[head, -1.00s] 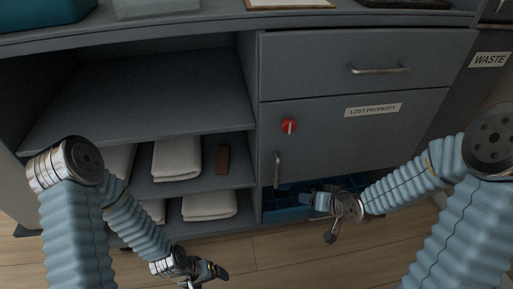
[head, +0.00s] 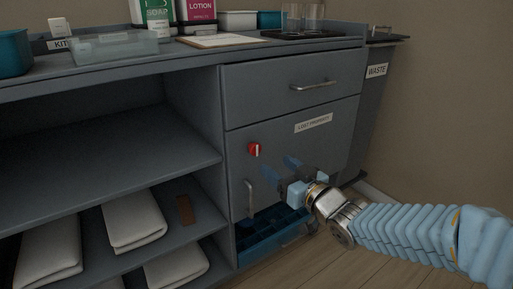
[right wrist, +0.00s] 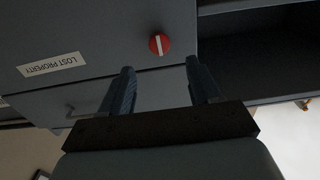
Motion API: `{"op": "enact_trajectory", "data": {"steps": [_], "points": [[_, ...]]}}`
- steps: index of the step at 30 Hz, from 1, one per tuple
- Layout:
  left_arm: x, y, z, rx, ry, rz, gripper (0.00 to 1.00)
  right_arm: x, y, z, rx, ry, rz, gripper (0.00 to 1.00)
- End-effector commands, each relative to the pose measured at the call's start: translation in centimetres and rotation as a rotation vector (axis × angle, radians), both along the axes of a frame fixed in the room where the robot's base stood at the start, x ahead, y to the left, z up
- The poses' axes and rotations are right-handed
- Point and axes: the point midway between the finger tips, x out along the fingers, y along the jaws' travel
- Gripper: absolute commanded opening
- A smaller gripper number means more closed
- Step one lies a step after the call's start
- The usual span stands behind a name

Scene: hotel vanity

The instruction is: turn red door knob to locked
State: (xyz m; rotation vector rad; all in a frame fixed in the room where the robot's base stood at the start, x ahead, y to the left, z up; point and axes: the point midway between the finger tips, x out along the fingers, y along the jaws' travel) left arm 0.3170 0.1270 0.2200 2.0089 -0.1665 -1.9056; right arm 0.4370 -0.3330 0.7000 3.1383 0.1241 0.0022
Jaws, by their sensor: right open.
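The red door knob (head: 254,149) is a small round dial on the grey cabinet door (head: 315,150) labelled LOST PROPERTY. It has a white mark that looks near vertical in both views. In the right wrist view the knob (right wrist: 160,44) lies just beyond the fingertips, roughly centred between them. My right gripper (head: 281,168) is open and empty, in front of the door, to the right of and slightly below the knob in the head view. Its two dark fingers (right wrist: 159,68) appear apart from the knob. My left gripper is out of view.
A vertical handle (head: 249,198) is on the door below the knob. A horizontal drawer handle (head: 312,86) is above. A blue compartmented tray (head: 262,240) sits low under the door. Open shelves with folded towels (head: 133,221) are at left. A waste bin (head: 376,71) stands at right.

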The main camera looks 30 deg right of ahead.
Motion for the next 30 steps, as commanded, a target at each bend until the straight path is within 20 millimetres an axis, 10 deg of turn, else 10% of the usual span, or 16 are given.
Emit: {"op": "enact_trajectory", "data": {"steps": [12, 24, 30], "points": [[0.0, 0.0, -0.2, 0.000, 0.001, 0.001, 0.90, 8.1, 0.6, -0.2, 0.001, 0.002, 0.000, 0.62], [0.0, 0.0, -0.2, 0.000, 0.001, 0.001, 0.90, 9.1, 0.7, -0.2, 0.001, 0.001, -0.001, 0.62], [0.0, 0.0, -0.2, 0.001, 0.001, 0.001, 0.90, 9.1, 0.7, -0.2, 0.001, 0.001, -0.001, 0.33]]}}
